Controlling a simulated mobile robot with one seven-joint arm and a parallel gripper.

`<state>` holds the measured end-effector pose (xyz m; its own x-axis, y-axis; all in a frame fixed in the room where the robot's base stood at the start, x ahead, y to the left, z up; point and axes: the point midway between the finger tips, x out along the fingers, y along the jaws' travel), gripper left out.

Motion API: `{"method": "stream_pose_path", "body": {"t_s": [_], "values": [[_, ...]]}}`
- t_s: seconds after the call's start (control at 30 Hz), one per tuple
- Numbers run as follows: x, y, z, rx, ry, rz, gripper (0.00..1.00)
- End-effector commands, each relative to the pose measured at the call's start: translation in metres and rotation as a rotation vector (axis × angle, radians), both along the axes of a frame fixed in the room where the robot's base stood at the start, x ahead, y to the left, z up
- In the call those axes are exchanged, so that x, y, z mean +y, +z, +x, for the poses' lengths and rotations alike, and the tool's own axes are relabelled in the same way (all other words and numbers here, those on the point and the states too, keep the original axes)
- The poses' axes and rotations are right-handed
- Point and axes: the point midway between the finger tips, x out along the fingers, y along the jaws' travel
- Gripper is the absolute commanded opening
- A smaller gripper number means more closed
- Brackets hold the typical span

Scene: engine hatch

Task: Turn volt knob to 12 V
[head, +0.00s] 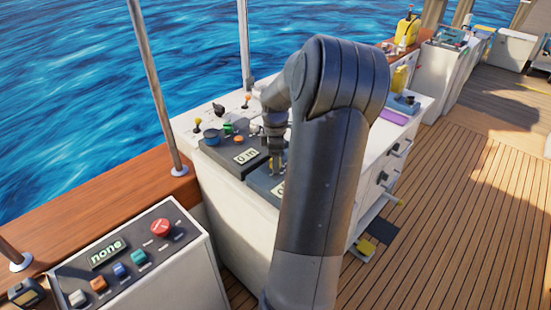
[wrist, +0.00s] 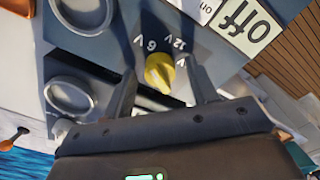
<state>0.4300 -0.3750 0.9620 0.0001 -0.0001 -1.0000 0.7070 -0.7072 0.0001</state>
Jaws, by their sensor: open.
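The yellow volt knob (wrist: 160,72) sits on a dark panel (wrist: 110,20) in the wrist view, beside printed 6 V and 12 V marks. The 6 V mark is just above the knob and the 12 V mark is up and to its right. I cannot tell exactly which mark the knob points to. My gripper (wrist: 161,68) is open, with one finger on each side of the knob. I cannot tell whether the fingers touch it. In the head view my gripper (head: 275,160) is over the dark control panels, partly hidden by my arm.
A display reading Off (wrist: 245,25) and two round grey dials (wrist: 70,95) lie near the knob. In the head view, a box with a red button (head: 161,228) and a none display (head: 107,253) stands at lower left. Wooden deck (head: 450,220) lies open at right.

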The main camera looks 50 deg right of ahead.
Motion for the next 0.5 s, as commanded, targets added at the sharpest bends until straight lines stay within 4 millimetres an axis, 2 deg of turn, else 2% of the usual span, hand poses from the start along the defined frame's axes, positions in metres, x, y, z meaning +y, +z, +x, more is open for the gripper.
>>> {"method": "stream_pose_path", "body": {"t_s": [0.07, 0.5], "values": [[0.0, 0.0002, 0.0, 0.0, 0.0, 0.0, 0.51], [-0.0001, 0.0004, 0.0001, 0.0, 0.0, 0.0, 0.15]]}}
